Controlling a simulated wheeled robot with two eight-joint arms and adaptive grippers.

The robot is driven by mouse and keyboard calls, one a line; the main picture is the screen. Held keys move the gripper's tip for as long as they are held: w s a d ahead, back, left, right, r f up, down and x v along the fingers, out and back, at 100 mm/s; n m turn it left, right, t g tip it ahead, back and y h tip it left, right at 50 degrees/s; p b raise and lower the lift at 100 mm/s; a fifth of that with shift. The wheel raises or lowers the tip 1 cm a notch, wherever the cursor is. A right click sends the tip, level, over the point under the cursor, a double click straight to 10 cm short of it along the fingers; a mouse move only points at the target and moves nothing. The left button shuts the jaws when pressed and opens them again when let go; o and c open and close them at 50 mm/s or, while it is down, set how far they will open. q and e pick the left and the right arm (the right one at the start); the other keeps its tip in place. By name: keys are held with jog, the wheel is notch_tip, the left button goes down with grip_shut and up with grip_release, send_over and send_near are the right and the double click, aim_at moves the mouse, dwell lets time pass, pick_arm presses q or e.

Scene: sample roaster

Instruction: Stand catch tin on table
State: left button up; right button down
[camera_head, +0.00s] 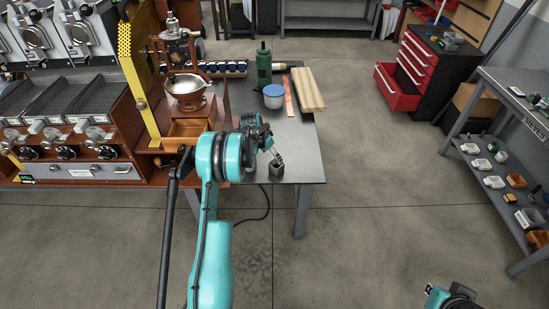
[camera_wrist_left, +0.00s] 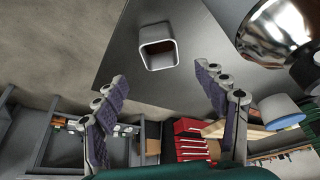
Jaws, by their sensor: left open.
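My left gripper (camera_head: 268,147) is open just behind and above the tin. In the left wrist view its two padded fingers (camera_wrist_left: 160,85) are spread wide, with nothing between them and apart from the tin. My right gripper (camera_head: 452,297) shows only partly at the bottom right; its fingers are not clear.
The wooden roaster bench (camera_head: 110,170) with a yellow post stands left of the tin. A blue-lidded tub (camera_head: 273,97), a green grinder-like tool (camera_head: 263,65) and wooden slats (camera_head: 308,90) sit farther back on the table. A shelf rack (camera_head: 500,175) stands far right. Open floor lies between.

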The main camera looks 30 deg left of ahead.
pick_arm(q)
jog(key=s+d+r+n+t, duration=0.1)
jog(key=s+d+r, duration=0.6)
jog(key=d+r, duration=0.3)
jog(key=s+d+r, duration=0.6)
jog(key=d+r, duration=0.2)
jog(key=r, duration=0.5)
jog(key=s+d+t, duration=0.1)
jog(key=s+d, duration=0.4)
jog(key=s, duration=0.6)
jog(key=s+d+n+y, duration=0.1)
jog(key=s+d, duration=0.4)
jog(key=s, duration=0.6)
jog(key=shift+s+d+f+n+t, duration=0.2)
jog(key=shift+f+n+t, duration=0.1)
jog(key=shift+f+t, duration=0.1)
